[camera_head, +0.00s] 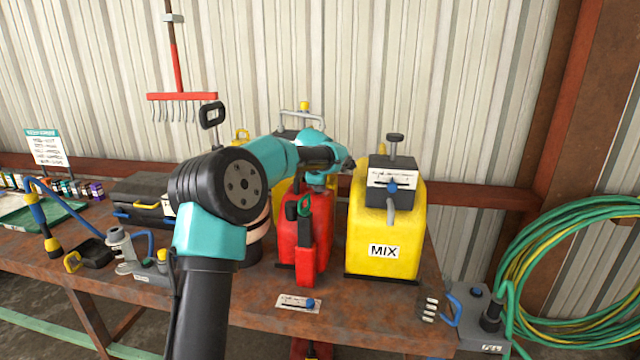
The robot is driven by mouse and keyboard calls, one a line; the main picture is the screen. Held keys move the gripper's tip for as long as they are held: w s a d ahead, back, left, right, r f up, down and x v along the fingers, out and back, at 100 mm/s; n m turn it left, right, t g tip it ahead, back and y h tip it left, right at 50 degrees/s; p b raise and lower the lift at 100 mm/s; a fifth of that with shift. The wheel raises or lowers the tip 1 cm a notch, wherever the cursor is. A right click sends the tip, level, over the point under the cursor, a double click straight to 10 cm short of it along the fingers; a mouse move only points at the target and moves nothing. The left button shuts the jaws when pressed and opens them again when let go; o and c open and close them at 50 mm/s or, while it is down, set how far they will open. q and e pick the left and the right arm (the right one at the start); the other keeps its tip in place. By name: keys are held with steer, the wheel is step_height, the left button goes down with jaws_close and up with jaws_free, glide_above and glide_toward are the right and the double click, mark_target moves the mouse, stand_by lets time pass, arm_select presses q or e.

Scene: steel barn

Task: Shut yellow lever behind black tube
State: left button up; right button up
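One teal and black arm of mine rises from the bottom left of centre and bends right over the red can (288,262). I take it as my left arm. Its wrist end, with the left gripper (322,180), is above the red can, and its fingers cannot be made out. My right gripper is not in view. A small yellow part (242,134) shows behind my arm, right of an upright black handle (211,116). Another yellow part (304,106) tops a metal pipe behind my forearm. I cannot tell which is the yellow lever, nor pick out the black tube.
A yellow MIX can (408,242) with a grey top unit stands right of the red can on the rusty bench (365,318). A black case (143,190) and a grey device (150,276) are left of my arm. A green hose coil (560,265) hangs at right.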

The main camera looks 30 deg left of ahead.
arm_select(q)
steer(key=shift+a+r, duration=0.15)
steer(key=shift+r, duration=0.2)
steer(key=m+h, duration=0.1)
steer(key=m, duration=0.1)
steer(key=m+h, duration=0.2)
steer(key=m, duration=0.1)
steer(key=shift+s+a+t, duration=0.1)
steer(key=shift+a+t, duration=0.1)
steer(key=shift+t, duration=0.2)
jaws_close()
steer(key=m+h, duration=0.1)
steer(key=m, duration=0.2)
steer(key=m+g+h, duration=0.1)
steer(key=m+h, duration=0.1)
steer(key=m, duration=0.1)
steer(key=shift+a+f+m+g, duration=0.1)
steer(key=shift+a+m+g, duration=0.1)
steer(key=shift+m+g, duration=0.1)
steer(key=shift+h, duration=0.3)
steer(key=o, duration=0.8)
jaws_free()
steer(key=shift+d+f, duration=0.1)
steer(key=shift+f, duration=0.05)
steer(key=shift+c, duration=0.2)
